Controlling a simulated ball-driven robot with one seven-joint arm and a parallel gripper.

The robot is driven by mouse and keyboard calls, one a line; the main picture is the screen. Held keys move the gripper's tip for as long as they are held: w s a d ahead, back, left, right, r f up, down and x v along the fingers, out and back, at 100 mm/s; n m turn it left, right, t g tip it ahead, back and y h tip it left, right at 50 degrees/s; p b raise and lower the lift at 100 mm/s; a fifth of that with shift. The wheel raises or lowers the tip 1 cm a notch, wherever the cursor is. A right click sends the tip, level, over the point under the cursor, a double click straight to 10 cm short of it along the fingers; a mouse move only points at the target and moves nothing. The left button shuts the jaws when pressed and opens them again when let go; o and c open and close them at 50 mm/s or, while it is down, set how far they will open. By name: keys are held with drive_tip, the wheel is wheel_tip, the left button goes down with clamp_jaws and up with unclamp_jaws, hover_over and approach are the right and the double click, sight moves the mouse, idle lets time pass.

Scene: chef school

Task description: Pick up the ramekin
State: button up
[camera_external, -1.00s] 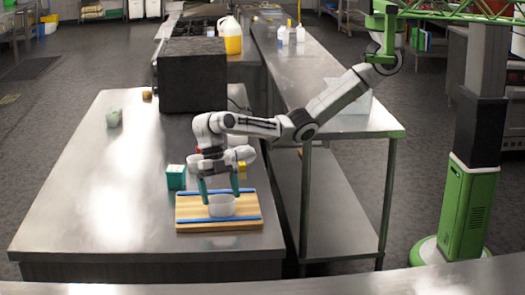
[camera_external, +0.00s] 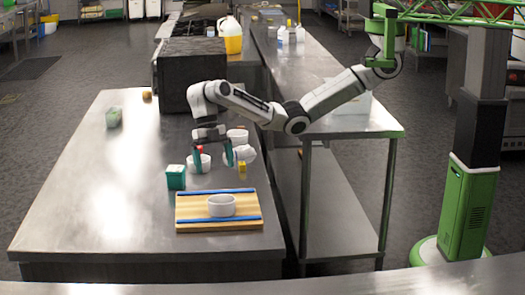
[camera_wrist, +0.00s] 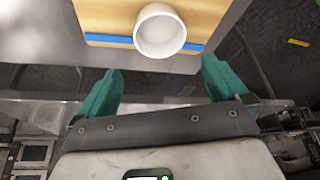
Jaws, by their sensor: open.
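A round white ramekin (camera_external: 221,206) stands upright on a wooden board (camera_external: 190,212) with blue strips along two edges. It also shows near the top of the wrist view (camera_wrist: 160,32), beyond the fingertips. My gripper (camera_external: 213,153) is open and empty. It is above and behind the ramekin in the external view, clear of it. Its two teal fingers are spread wide in the wrist view (camera_wrist: 161,72), with nothing between them.
A teal box (camera_external: 176,177) stands just behind the board's left end. A small yellow item (camera_external: 242,171) is behind its right end. A large dark box (camera_external: 190,75) stands at the table's back. The table's left side is mostly clear.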

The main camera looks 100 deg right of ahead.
drive_tip(key=w+d+r+m+t, duration=0.1)
drive_tip(key=w+d+m+t, duration=0.1)
drive_tip(key=w+d+m, duration=0.3)
drive_tip(key=w+d+r+m+t+b, duration=0.1)
drive_tip(key=d+m+t, duration=0.15)
drive_tip(key=d, duration=0.45)
drive_tip(key=w+d+r+m+t, duration=0.1)
drive_tip(key=w+d+r+m, duration=0.1)
drive_tip(key=d+m, duration=0.3)
drive_tip(key=m+g+h+b, duration=0.2)
drive_tip(key=m+h, duration=0.6)
drive_tip(key=m, duration=1.5)
hover_over(238, 134)
drive_tip(key=a, duration=0.5)
drive_tip(key=f, duration=1.2)
drive_tip(key=shift+s+f, duration=0.2)
drive_tip(key=shift+f, duration=0.1)
drive_tip(key=shift+a+p+x, duration=0.2)
drive_tip(key=shift+p+x, duration=0.1)
drive_tip(key=shift+x, duration=1.15)
drive_tip(key=shift+a+p+x, duration=0.25)
drive_tip(key=shift+p+x, duration=0.05)
drive_tip(key=shift+x, duration=1.15)
drive_tip(key=shift+f, duration=0.15)
